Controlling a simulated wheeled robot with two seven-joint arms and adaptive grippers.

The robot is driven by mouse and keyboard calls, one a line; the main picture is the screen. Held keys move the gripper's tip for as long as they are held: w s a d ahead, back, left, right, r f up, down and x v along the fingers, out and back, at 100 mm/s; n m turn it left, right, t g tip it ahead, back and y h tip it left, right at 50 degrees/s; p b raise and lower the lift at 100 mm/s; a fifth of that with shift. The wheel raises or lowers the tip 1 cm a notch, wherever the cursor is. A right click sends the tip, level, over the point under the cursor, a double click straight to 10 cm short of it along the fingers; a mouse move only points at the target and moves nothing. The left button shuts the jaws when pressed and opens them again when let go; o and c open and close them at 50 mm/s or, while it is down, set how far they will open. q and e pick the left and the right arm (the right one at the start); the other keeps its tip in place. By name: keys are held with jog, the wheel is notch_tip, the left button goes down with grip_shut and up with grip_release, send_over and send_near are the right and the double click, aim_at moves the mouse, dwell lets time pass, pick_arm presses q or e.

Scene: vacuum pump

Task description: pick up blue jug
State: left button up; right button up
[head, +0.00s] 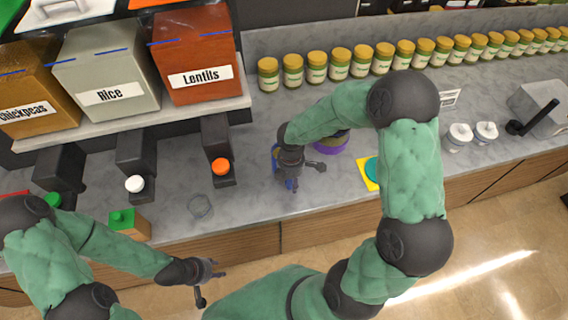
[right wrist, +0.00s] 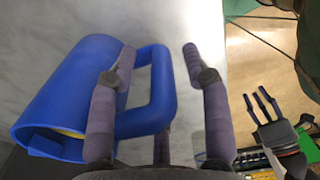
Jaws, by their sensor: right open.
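The blue jug (head: 276,156) stands on the grey counter in the head view, mostly hidden by my right gripper (head: 303,176). In the right wrist view, the jug (right wrist: 75,90) fills the left side. Its blue handle (right wrist: 165,88) extends right, with its outer bar between my open right fingers (right wrist: 160,50). The left finger overlaps the handle opening in the picture; contact cannot be told. My left gripper (head: 212,281) is open and empty in front of the counter edge; it also shows in the right wrist view (right wrist: 262,102).
A purple item (head: 333,144) and a teal round thing on a yellow square (head: 371,170) lie right of the jug. A clear glass (head: 200,206) and dispensers (head: 217,150) stand left. Several jars (head: 316,67) line the back.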

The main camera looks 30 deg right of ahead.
jog(key=shift+f, duration=0.7)
jog(key=shift+c, duration=0.3)
grip_shut()
jog(key=shift+r, duration=0.1)
jog(key=shift+w+r, duration=0.1)
